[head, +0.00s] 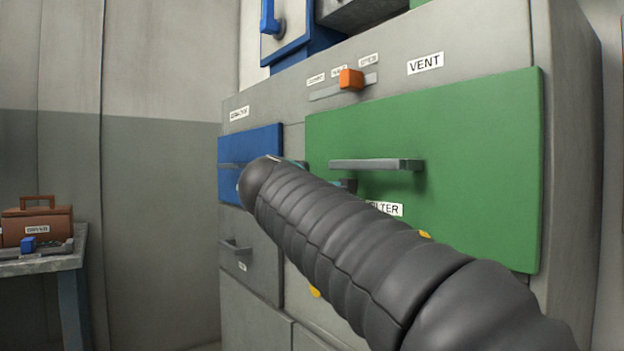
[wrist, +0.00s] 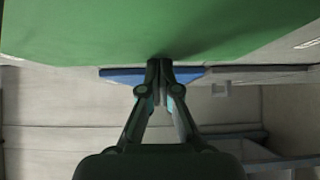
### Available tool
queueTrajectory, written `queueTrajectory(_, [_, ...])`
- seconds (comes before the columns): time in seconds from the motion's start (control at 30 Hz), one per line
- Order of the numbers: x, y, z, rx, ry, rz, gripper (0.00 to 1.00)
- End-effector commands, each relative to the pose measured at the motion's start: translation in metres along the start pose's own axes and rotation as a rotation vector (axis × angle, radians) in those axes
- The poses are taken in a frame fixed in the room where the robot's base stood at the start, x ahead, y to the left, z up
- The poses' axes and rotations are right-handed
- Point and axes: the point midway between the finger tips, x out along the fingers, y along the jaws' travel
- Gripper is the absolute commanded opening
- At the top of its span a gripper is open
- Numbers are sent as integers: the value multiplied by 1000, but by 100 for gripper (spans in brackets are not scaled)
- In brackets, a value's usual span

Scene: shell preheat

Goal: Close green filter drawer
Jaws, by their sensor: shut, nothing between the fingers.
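The green filter drawer (head: 480,150) has a large green front with a grey bar handle (head: 376,165) and a partly covered FILTER label (head: 386,209). Its front stands out from the grey cabinet face; how far is hard to tell. My arm crosses in front of its lower left part and hides most of my gripper in the head view. In the wrist view the green front (wrist: 120,30) fills the top. My gripper (wrist: 160,64) is shut and empty, with its fingertips at the green front's edge. I cannot tell whether they touch it.
A blue drawer front (head: 250,142) and a grey drawer (head: 245,255) with a handle are left of the green one. An orange slider (head: 351,79) sits above, beside a VENT label (head: 425,64). A side table (head: 45,264) holds a brown case (head: 37,225).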

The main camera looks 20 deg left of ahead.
Motion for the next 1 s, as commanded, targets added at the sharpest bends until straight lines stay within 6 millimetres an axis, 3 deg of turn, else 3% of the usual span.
queueTrajectory(0.67, [5,0,3,-2,0,0,0])
queueTrajectory(1.0, [-19,0,-22,0,2,3,0])
